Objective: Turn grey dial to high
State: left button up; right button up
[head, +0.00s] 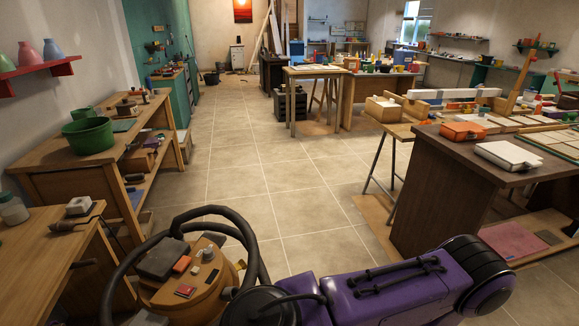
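A tan-orange shop machine (160,300) with a thick black hose stands low at the front left. I cannot tell which knob is the grey dial, nor read any setting marks. My purple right arm (400,290) comes in from the right, its dark end beside the machine. The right gripper's fingers cannot be made out. My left gripper is not in view.
Wooden workbenches (55,160) line the left, with a green bowl (88,135) on one. A dark cabinet (440,190) with an orange case (463,131) and a white case (508,155) stands at right. The tiled floor (265,180) between them is clear.

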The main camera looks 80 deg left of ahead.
aim_at(209, 255)
jog(key=z, duration=0.3)
jog(key=k, duration=0.45)
jog(key=u, duration=2.05)
